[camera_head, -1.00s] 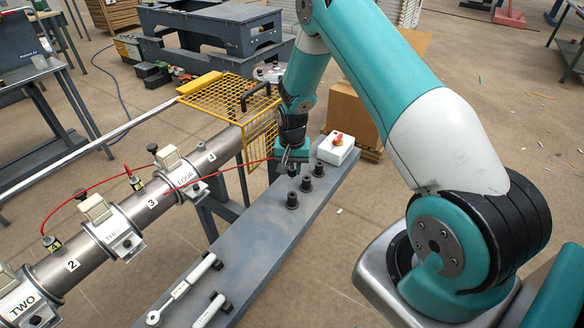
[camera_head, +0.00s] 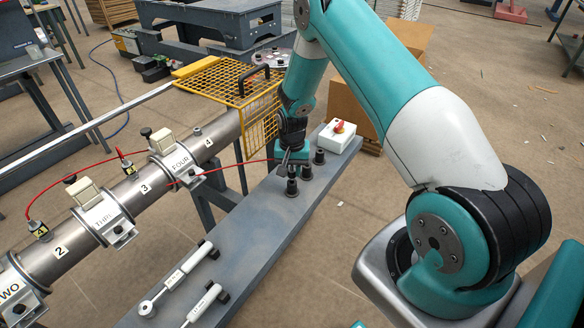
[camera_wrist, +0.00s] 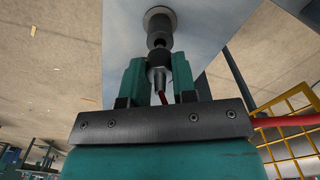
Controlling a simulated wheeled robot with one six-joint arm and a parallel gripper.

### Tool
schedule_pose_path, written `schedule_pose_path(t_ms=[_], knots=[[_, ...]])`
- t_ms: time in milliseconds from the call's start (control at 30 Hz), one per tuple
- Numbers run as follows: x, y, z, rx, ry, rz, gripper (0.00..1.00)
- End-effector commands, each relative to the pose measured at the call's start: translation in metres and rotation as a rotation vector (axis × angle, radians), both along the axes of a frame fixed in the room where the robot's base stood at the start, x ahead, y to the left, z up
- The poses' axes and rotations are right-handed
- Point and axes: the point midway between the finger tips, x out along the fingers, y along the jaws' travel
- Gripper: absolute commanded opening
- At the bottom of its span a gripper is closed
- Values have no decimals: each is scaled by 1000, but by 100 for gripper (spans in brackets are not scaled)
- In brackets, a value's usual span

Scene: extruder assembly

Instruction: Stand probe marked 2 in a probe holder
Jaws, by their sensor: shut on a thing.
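My gripper (camera_head: 290,164) is over the far part of the grey bench, at the row of black probe holders. In the wrist view its two teal fingers (camera_wrist: 157,76) are shut on a probe (camera_wrist: 159,64) with a dark collar, a metal body and a red cable. A black probe holder (camera_wrist: 159,24) on a round base is straight beyond the probe's end. I cannot tell whether the probe is inside it or only lined up. The probe's number is hidden. In the head view, holders stand at the front (camera_head: 292,188), middle (camera_head: 306,173) and back (camera_head: 319,157).
A white box with a red knob (camera_head: 337,136) stands beyond the holders. White-handled tools (camera_head: 190,262) lie on the near bench (camera_head: 240,235).

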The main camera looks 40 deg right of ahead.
Motion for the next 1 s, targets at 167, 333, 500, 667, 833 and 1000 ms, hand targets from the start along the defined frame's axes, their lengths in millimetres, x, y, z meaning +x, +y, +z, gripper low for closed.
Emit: schedule_pose_path(t_ms=[167, 333, 500, 667, 833, 1000], knots=[[0, 0, 0, 0, 0, 0, 3], [0, 0, 0, 0, 0, 0, 3], [0, 0, -1, 0, 0, 0, 3], [0, 0, -5, 0, 0, 0, 3], [0, 0, -9, 0, 0, 0, 3], [0, 0, -14, 0, 0, 0, 3]])
